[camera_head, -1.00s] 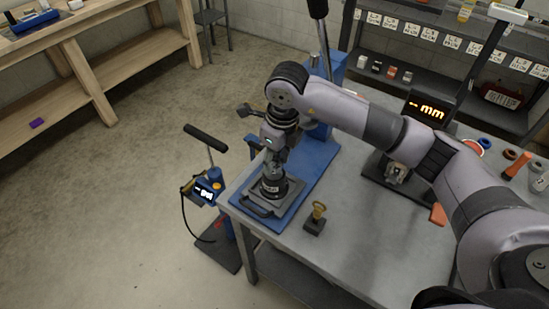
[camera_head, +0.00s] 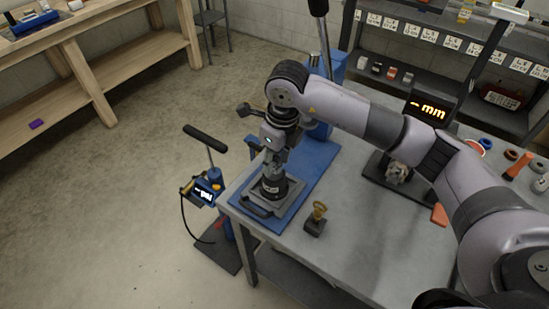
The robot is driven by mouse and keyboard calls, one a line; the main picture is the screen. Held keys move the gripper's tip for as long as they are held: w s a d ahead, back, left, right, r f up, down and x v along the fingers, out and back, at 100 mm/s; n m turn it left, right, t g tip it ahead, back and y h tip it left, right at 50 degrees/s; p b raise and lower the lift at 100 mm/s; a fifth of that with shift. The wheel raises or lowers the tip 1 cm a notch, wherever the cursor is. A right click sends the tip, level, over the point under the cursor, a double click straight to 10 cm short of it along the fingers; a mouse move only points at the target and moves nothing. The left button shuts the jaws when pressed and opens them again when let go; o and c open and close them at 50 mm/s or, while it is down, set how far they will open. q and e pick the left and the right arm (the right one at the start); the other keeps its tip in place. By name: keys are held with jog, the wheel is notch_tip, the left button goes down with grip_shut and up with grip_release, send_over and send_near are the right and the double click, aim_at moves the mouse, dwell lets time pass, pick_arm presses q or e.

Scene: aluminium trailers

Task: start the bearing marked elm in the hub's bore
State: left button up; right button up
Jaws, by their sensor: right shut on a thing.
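The hub (camera_head: 272,191) is a dark round body on a grey plate (camera_head: 284,207), which lies on the blue base of the press. My right gripper (camera_head: 271,175) points down directly over the hub. It is shut on a small part, taken to be the bearing, at the hub's top. The bearing is mostly hidden by the fingers and too small to make out, and its elm mark cannot be read. I cannot tell whether it touches the bore or how it is tilted. My left gripper is not in view.
The blue press (camera_head: 322,152) with its upright lever stands behind the hub. A brass-topped tool (camera_head: 317,213) stands on the grey bench (camera_head: 357,245) at right. A pump (camera_head: 208,187) stands left of the bench.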

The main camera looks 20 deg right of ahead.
aim_at(277, 164)
dwell(0.7)
jog(key=shift+f+b, duration=1.15)
jog(key=shift+b, duration=0.15)
jog(key=o, duration=1.3)
jog(key=shift+r, duration=0.3)
jog(key=r, duration=0.7)
jog(key=shift+s+d, duration=0.3)
jog(key=shift+s+f, duration=0.1)
